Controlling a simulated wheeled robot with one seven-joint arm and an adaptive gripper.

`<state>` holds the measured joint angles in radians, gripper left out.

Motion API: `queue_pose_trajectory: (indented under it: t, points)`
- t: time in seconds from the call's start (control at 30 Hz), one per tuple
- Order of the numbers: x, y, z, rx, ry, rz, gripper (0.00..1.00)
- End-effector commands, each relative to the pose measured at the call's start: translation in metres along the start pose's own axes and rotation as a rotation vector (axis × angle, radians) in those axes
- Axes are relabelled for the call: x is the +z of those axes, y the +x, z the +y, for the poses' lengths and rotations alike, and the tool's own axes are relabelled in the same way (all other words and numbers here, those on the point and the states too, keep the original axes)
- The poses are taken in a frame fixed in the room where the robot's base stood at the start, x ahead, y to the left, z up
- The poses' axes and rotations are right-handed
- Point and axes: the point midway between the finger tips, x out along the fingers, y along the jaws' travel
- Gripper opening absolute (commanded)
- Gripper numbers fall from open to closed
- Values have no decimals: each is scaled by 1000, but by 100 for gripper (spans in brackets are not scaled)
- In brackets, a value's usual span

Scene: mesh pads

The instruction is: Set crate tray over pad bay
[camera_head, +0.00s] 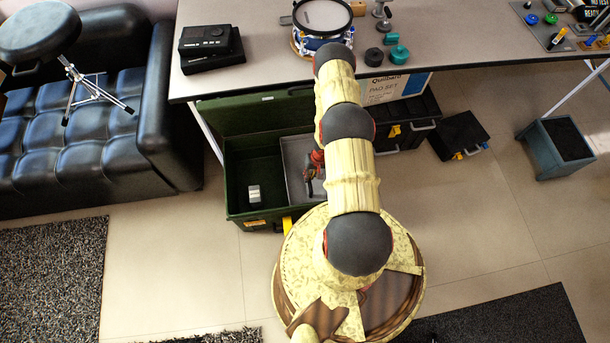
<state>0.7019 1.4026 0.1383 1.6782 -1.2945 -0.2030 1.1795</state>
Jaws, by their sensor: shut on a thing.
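The dark green crate (232,175) stands open on the floor below the table's front edge, its lid raised at the back. A light grey crate tray (293,160) is in its right part; my arm hides the tray's right side. My gripper (313,186), red and dark, shows just left of my arm over the tray. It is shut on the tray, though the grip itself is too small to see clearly.
The table (270,65) overhangs behind the crate, with a blue drum (323,22) and black boxes (210,38). A black sofa (70,140) stands left. A pad set carton (400,87), black cases (460,135) and a grey-blue bin (555,148) are right. Floor left of the crate is clear.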

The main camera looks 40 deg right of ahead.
Motion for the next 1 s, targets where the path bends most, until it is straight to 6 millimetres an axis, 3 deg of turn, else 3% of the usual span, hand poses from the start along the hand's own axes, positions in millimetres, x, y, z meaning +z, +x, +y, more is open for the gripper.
queue_pose_trajectory:
  t: [0.37, 0.4, 0.7, 1.0]
  points:
    - [-1, -1, 1, 1, 0, 1, 0]
    - [-1, -1, 1, 0, 0, 1, 15]
    - [0, 0, 1, 0, 0, 1, 32]
    - [0, -1, 1, 0, 0, 1, 32]
